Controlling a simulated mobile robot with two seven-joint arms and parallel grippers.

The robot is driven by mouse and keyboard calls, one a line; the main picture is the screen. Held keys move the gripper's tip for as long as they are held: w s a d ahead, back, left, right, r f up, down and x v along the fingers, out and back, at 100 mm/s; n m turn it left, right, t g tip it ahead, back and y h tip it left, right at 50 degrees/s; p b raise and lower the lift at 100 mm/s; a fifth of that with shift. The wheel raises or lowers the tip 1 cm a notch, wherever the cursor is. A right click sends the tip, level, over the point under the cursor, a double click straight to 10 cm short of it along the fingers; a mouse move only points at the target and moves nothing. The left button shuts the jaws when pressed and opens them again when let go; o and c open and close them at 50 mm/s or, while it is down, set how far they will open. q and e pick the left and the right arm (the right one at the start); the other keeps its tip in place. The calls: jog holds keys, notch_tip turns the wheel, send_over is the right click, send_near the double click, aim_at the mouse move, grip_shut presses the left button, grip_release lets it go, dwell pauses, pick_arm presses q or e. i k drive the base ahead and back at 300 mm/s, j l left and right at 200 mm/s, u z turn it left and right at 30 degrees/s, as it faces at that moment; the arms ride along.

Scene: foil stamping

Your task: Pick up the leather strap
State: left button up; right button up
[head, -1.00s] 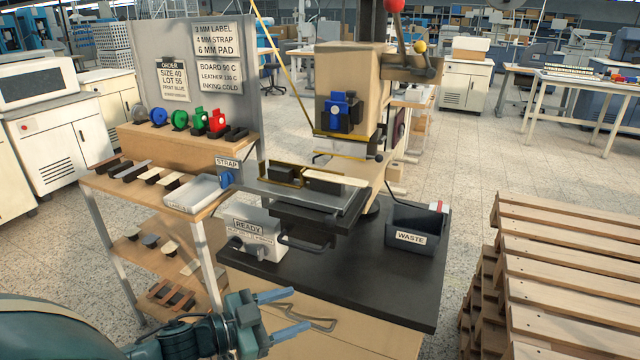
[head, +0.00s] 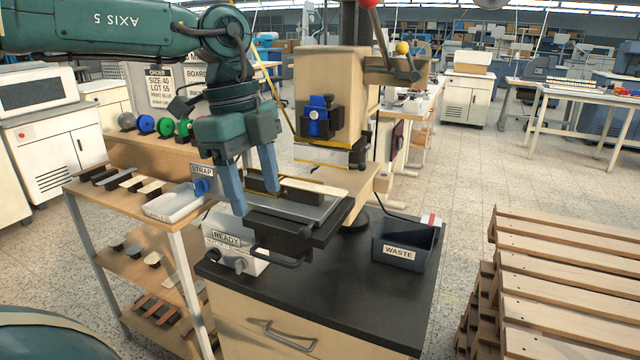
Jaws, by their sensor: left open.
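My left gripper (head: 256,202) hangs with its fingers pointing down and apart, empty, in front of the press bed (head: 290,207). Several flat pieces lie in a row on the upper shelf, among them a dark brown strip (head: 90,168) at the left end and pale ones beside it. Brown strips (head: 172,314) lie on the lowest shelf. I cannot tell which piece is the leather strap. A sign reading STRAP (head: 202,170) stands by a white tray (head: 172,207). The gripper and arm hide part of the press bed and the board behind. My right gripper is out of view.
The press head (head: 322,95) stands over the bed. A grey READY box (head: 232,240) sits below the gripper on the black bench top (head: 330,295). A WASTE bin (head: 402,245) stands at the right. Stacked pallets (head: 565,265) fill the right foreground.

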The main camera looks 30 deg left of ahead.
aim_at(327, 190)
jog(key=i, duration=0.85)
